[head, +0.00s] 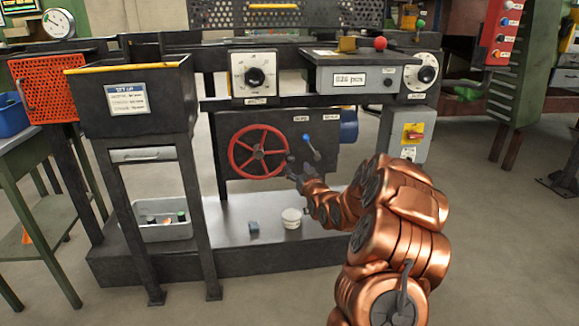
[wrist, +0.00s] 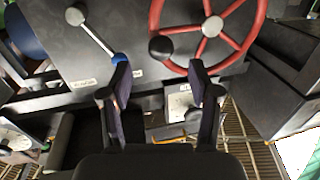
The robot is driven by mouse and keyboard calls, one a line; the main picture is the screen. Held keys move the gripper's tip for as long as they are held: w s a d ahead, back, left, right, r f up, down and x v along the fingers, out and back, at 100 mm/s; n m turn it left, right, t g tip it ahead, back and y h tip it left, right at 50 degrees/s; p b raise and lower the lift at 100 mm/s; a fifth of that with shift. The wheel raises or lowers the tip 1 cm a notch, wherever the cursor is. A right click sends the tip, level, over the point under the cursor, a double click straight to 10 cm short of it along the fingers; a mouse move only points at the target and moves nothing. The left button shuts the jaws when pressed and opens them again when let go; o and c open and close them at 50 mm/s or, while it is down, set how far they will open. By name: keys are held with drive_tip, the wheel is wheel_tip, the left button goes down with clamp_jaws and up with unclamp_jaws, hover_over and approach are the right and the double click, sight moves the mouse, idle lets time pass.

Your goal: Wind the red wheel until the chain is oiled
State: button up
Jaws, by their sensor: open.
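The red wheel (head: 258,154) is mounted upright on the dark front panel of the machine. Its red rim, spokes and pale hub also show at the top of the wrist view (wrist: 212,26). A black knob (wrist: 162,48) sits at the wheel's rim. My gripper (head: 296,172) is at the right of the wheel in the head view. In the wrist view my gripper (wrist: 158,75) has its two fingers wide apart, with nothing held between them. The black knob appears between and beyond the fingertips. No chain can be made out.
A blue-tipped lever (head: 311,147) is just right of the wheel, close to my gripper; its blue end (wrist: 119,58) appears by one finger. A white round tub (head: 291,218) and a small blue block (head: 253,227) lie on the shelf below. A dark bin (head: 132,100) stands left.

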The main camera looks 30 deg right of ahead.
sight(291, 161)
drive_tip(key=shift+b+x, duration=0.85)
drive_tip(key=shift+x, duration=2.9)
drive_tip(key=shift+a+r, duration=0.1)
clamp_jaws()
